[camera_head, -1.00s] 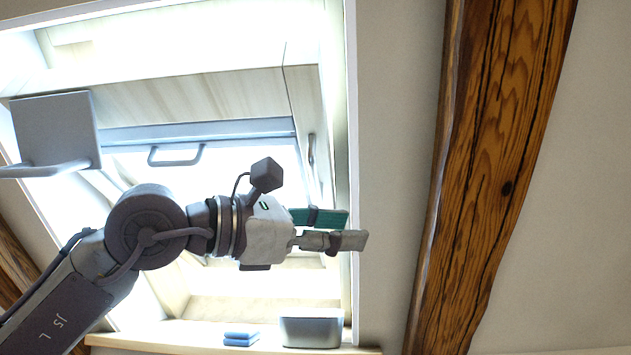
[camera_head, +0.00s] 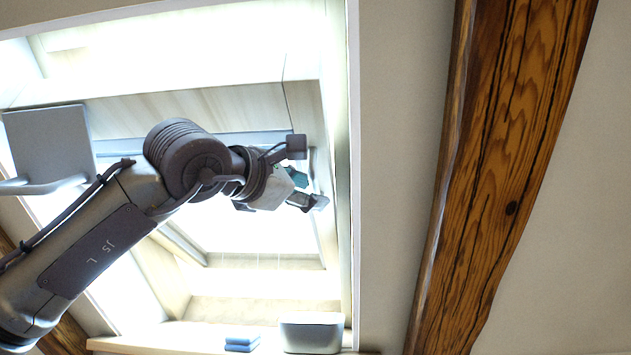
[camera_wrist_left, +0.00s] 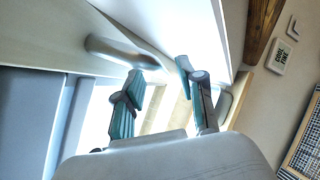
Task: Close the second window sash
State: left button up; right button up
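The roof window (camera_head: 230,110) fills the left half of the head view, with pale wooden frame boards and bright light behind. A grey-blue rail (camera_head: 125,147) crosses it, partly behind my arm. My left gripper (camera_head: 309,190) is in front of the window's right side, beside a slim vertical grey handle (camera_head: 313,160). In the left wrist view its teal-padded fingers (camera_wrist_left: 160,72) are spread, and a rounded grey handle (camera_wrist_left: 122,52) lies just ahead of the tips. Whether they touch it I cannot tell. My right gripper is not in view.
A grey panel with a rounded bar (camera_head: 50,145) stands at the left. A grey bin (camera_head: 311,334) and folded blue cloths (camera_head: 242,342) rest on the sill ledge below. A thick wooden beam (camera_head: 510,150) runs along the sloped wall at the right.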

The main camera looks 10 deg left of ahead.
pick_arm(q)
jog(key=shift+p+x, duration=0.3)
jog(key=shift+x, duration=0.95)
grip_shut()
